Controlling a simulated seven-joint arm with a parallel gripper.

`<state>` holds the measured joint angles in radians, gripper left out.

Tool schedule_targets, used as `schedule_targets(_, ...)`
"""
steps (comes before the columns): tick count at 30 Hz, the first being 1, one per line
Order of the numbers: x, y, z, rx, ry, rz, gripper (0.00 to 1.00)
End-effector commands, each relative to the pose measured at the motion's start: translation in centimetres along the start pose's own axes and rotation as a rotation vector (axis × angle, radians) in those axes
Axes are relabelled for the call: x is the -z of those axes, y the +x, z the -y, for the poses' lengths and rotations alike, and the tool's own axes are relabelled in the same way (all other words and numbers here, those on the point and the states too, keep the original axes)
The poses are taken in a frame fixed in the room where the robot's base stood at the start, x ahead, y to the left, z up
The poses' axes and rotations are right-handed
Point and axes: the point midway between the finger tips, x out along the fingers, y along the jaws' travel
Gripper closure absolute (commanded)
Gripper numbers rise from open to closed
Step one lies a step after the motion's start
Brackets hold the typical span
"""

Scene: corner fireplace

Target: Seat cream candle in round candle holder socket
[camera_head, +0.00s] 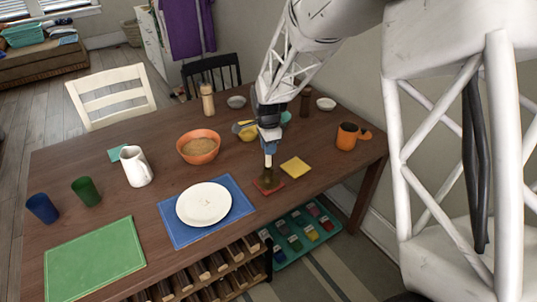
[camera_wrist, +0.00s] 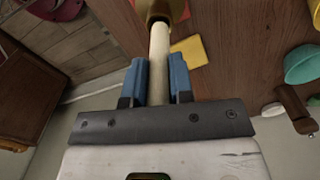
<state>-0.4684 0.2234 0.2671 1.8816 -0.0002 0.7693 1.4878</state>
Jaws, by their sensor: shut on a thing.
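The cream candle (camera_head: 268,160) is upright below my gripper (camera_head: 269,148), whose blue fingers are shut on it. In the wrist view the candle (camera_wrist: 159,55) runs between the two blue fingers towards the brass-coloured round holder (camera_wrist: 160,10). In the head view the holder (camera_head: 266,178) stands on a red square mat (camera_head: 275,187) near the table's front edge. The candle's lower end lines up with the holder and appears to meet it. I cannot tell how deep it sits, as the socket's inside is hidden.
A yellow square mat (camera_head: 295,167) lies just right of the holder. A white plate (camera_head: 204,204) on a blue placemat (camera_head: 237,190) lies to the left. An orange bowl (camera_head: 198,147) stands behind the plate, and an orange mug (camera_head: 348,136) stands at the right.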

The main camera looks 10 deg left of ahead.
Motion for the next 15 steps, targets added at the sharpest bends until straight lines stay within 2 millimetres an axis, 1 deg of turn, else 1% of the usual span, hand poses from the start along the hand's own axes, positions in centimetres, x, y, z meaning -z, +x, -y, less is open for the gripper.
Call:
schedule_targets(4, 0.0, 0.9, 0.0, -0.001, 0.000, 0.000, 1.00)
schedule_targets(10, 0.0, 3.0, 0.0, -0.002, 0.000, 0.000, 1.00)
schedule_targets(15, 0.0, 3.5, 0.0, 0.001, 0.000, 0.000, 1.00)
